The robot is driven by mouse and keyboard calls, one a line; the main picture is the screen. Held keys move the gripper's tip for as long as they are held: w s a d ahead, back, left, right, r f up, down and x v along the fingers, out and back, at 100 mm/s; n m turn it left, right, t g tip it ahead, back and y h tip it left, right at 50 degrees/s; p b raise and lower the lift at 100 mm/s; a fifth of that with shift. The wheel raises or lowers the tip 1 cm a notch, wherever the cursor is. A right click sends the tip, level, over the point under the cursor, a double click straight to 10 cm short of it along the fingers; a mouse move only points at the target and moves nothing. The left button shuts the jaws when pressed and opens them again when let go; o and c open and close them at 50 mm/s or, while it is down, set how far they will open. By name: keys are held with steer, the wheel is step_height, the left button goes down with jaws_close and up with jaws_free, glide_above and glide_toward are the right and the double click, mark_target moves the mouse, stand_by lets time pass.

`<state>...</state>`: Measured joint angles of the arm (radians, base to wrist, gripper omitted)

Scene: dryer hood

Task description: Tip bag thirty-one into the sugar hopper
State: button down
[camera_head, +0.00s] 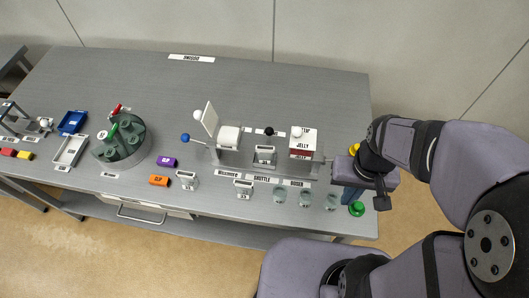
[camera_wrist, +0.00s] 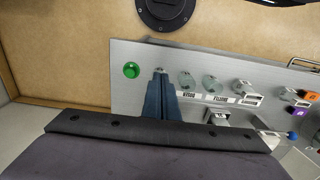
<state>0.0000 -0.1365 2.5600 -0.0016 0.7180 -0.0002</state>
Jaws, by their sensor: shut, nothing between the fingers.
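My gripper (camera_head: 349,199) is shut and empty near the table's front right corner. In the wrist view its dark fingers (camera_wrist: 160,80) lie together beside a green button (camera_wrist: 131,70). I cannot read the number thirty-one on anything, and no bag is clearly recognisable. Small white labelled containers stand at the front (camera_head: 188,180), at the front middle (camera_head: 244,188) and in the central apparatus (camera_head: 265,155). A white and red box marked JELLY (camera_head: 302,143) stands at its right end. I cannot tell which thing is the sugar hopper.
Glass jars (camera_head: 305,198) stand along the front edge. Orange (camera_head: 159,181) and purple (camera_head: 167,162) blocks lie left of centre. A round green holder (camera_head: 121,138), a white tray (camera_head: 71,151) and a blue tray (camera_head: 72,122) stand farther left. The table's back (camera_head: 140,85) is mostly clear.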

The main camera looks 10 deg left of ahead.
steer(key=c, duration=0.8)
jaws_free()
